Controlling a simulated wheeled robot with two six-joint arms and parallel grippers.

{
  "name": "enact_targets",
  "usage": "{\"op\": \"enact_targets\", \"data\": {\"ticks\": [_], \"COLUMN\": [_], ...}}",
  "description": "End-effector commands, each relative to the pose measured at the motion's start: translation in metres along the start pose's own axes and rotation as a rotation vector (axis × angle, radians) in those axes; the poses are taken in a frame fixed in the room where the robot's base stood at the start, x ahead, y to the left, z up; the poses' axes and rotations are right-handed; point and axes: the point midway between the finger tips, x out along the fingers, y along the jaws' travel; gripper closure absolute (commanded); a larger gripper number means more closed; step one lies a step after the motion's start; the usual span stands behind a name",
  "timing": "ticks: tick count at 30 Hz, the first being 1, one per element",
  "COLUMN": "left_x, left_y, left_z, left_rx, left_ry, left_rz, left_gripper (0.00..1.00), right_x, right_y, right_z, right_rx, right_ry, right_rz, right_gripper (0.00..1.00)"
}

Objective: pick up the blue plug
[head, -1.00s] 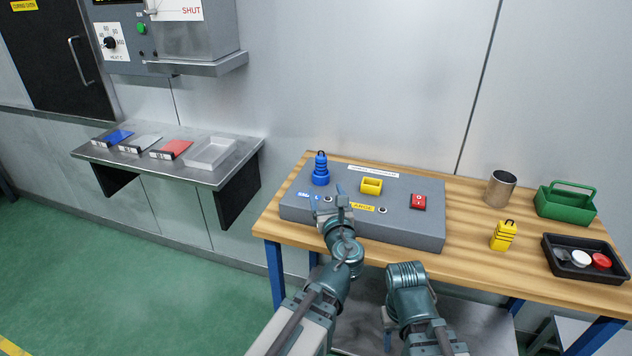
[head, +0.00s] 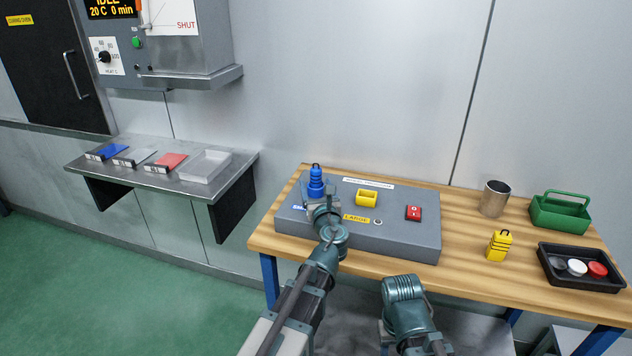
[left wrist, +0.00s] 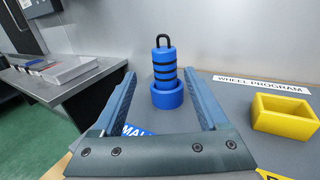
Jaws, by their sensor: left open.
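The blue plug (head: 316,177) stands upright in a blue round socket on the left of the grey panel box (head: 400,236). In the left wrist view the plug (left wrist: 164,66) has black bands and a black loop on top, and the blue socket (left wrist: 167,97) surrounds its lower part. My left gripper (head: 318,190) is open just in front of the plug. In the left wrist view its fingers (left wrist: 160,88) spread to either side of the plug and socket, with the plug apart from both. My right arm shows at the bottom, but its fingers are not visible.
A yellow square socket (head: 367,198) and a red switch (head: 413,212) are on the panel. On the wooden table (head: 465,235) stand a yellow plug (head: 498,245), a metal cup (head: 494,198), a green carrier (head: 560,213) and a black tray (head: 582,283). A grey shelf (head: 150,178) is at left.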

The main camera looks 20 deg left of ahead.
Motion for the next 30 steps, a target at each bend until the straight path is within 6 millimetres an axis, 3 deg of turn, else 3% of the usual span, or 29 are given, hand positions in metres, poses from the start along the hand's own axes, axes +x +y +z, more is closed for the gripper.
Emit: {"op": "enact_targets", "data": {"ticks": [5, 12, 20, 30], "left_x": [0.014, 0.048, 0.051, 0.051], "left_y": [-0.004, -0.008, -0.007, -0.007], "left_z": [-0.001, -0.001, -0.001, -0.001], "left_rx": [0.0, 0.0, 0.0, 0.0], "left_ry": [0.0, 0.0, 0.0, 0.0], "left_rz": [0.001, 0.002, 0.0, 0.0], "left_gripper": [0.23, 0.23, 0.23, 0.81], "right_x": [0.001, 0.001, 0.001, 0.001], "right_y": [0.0, 0.0, 0.0, 0.0], "right_z": [0.0, 0.0, 0.0, 0.0], "right_rx": [0.0, 0.0, 0.0, 0.0], "right_ry": [0.0, 0.0, 0.0, 0.0], "right_rz": [0.0, 0.0, 0.0, 0.0], "right_gripper": [0.5, 0.5, 0.5, 0.5]}}
